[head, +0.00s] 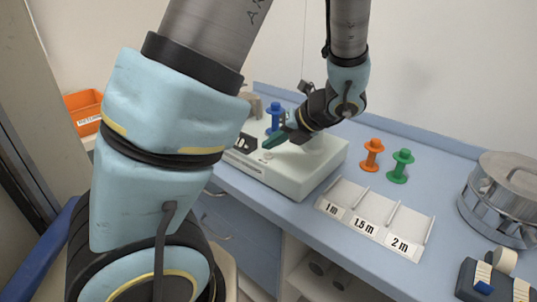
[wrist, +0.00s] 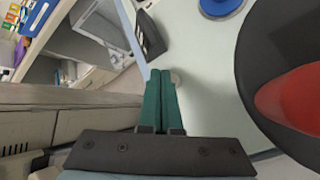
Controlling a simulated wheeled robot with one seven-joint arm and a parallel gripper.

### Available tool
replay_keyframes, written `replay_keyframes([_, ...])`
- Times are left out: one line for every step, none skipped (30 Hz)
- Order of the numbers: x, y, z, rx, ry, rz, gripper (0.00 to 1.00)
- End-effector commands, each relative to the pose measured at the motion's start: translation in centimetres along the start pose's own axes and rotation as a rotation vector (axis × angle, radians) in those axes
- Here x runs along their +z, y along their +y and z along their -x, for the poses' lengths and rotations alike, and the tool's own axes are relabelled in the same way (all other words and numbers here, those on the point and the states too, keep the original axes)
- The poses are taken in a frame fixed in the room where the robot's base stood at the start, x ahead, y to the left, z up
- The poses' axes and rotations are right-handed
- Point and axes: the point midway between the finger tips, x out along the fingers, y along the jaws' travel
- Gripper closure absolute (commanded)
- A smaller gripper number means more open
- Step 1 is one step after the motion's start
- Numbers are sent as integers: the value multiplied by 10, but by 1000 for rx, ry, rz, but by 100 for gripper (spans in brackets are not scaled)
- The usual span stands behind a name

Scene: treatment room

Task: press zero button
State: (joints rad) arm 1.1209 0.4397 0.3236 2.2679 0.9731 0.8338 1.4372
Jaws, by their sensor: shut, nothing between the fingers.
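A pale box-shaped device (head: 300,180) stands on the blue counter, with a dark display (head: 246,142) on its front left. A small round pale button (head: 267,155) sits on its top near the front edge. My gripper (head: 268,145) is shut and empty, its green fingertips low over the device, right by the button. In the wrist view the shut green fingers (wrist: 160,74) point at the device top. The button (wrist: 176,76) shows just right of the tips, partly hidden by them. I cannot tell whether they touch. The display (wrist: 150,34) lies beyond the tips.
A blue spool (head: 274,116) stands behind the gripper on the device. Orange (head: 371,155) and green (head: 400,166) spools stand on the counter, behind a white tray (head: 375,217) marked 1 m, 1.5 m and 2 m. A metal drum (head: 503,198) is at the right.

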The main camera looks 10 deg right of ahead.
Motion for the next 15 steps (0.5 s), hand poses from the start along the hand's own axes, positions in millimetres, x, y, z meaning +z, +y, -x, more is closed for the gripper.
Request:
replay_keyframes([-1,-1,-1,1,0,-1,100])
replay_keyframes([-2,-1,-2,1,1,-1,100])
replay_keyframes([-2,-2,-3,1,0,-1,100])
replay_keyframes([-3,-2,-4,1,0,-2,100])
replay_keyframes([-3,-3,-4,1,0,-2,100])
replay_keyframes([-4,-3,-5,1,0,-2,100])
replay_keyframes([-4,-3,-5,0,0,-2,100])
replay_keyframes([-4,-4,-5,0,0,-1,100])
replay_keyframes([-4,-4,-5,0,0,-1,100])
replay_keyframes([-4,-4,-5,0,0,-1,100])
replay_keyframes([-4,-4,-5,0,0,-1,100])
replay_keyframes([-4,-4,-5,0,0,-1,100])
replay_keyframes([-4,-4,-5,0,0,-1,100])
replay_keyframes([-4,-4,-5,0,0,-1,100])
replay_keyframes([-4,-4,-5,0,0,-1,100])
